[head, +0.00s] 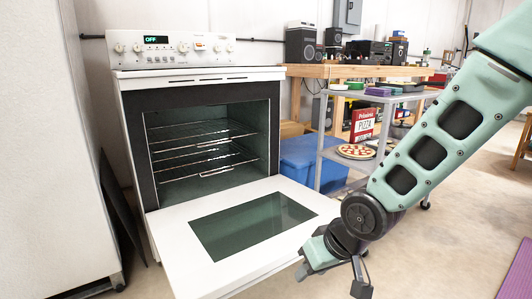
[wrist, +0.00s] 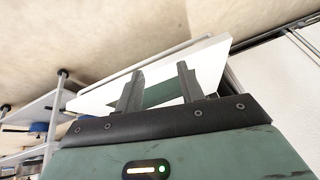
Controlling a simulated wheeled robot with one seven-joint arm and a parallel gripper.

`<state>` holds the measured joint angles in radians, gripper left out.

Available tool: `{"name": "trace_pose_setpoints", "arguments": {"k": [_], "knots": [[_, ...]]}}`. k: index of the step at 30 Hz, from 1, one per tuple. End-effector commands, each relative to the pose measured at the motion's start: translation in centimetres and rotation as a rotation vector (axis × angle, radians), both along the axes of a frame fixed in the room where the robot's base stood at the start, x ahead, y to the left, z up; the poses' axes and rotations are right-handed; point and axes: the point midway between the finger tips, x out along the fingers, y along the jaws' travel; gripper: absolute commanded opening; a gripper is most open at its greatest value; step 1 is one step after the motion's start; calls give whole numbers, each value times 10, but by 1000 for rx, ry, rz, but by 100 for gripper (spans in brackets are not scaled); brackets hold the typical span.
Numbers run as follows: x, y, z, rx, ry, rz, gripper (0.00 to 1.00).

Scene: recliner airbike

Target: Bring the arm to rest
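My gripper (head: 332,282) is low in the head view, at the end of my green arm, beside the right edge of the oven's lowered door (head: 165,240). In the wrist view my gripper (wrist: 160,85) shows two dark fingers standing apart with nothing between them. Behind them the white door edge and its dark green window (wrist: 163,92) show. I cannot tell whether the gripper touches the door. The oven (head: 128,85) stands with its door down and its wire racks (head: 205,140) inside and bare.
A grey cart (head: 323,135) with a pizza (head: 356,151) and a red pizza box (head: 363,125) stands right of the oven. A blue bin (head: 305,165) sits behind the door. A white wall or cabinet (head: 50,150) is close on the left. Open floor (head: 450,235) lies at right.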

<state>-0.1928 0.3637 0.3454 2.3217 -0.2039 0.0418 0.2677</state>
Motion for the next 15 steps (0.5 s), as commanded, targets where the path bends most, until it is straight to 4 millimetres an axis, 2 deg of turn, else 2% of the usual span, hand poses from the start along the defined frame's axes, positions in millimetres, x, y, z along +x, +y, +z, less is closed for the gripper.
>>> {"name": "trace_pose_setpoints", "arguments": {"k": [1,6,15], "knots": [[-25,-2,22,-44,20,32,38],[-101,-16,57,-168,124,119,38],[-199,-43,94,-286,265,237,38]]}}
